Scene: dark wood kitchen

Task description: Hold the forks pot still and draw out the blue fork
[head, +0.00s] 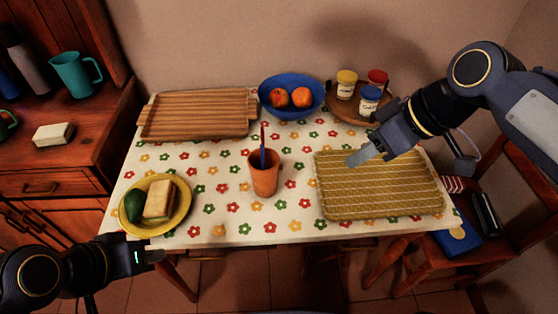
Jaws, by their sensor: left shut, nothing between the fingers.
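The forks pot (264,180) is a terracotta cup standing upright near the middle of the flowered tablecloth. A blue fork (262,157) and a red fork (263,133) stick up out of it close together; their lower ends are hidden inside. My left gripper (158,256) is shut and empty, low at the table's front left edge, in front of the yellow plate and well away from the pot. My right gripper (355,158) hangs over the yellow woven tray, to the right of the pot and apart from it; whether its fingers are parted cannot be made out.
A yellow plate (184,208) with a sandwich and avocado sits front left. A wooden tray (150,127) lies back left. A blue bowl (292,113) of fruit and a round board with jars stand at the back. The yellow woven tray (415,207) fills the right. Cloth around the pot is clear.

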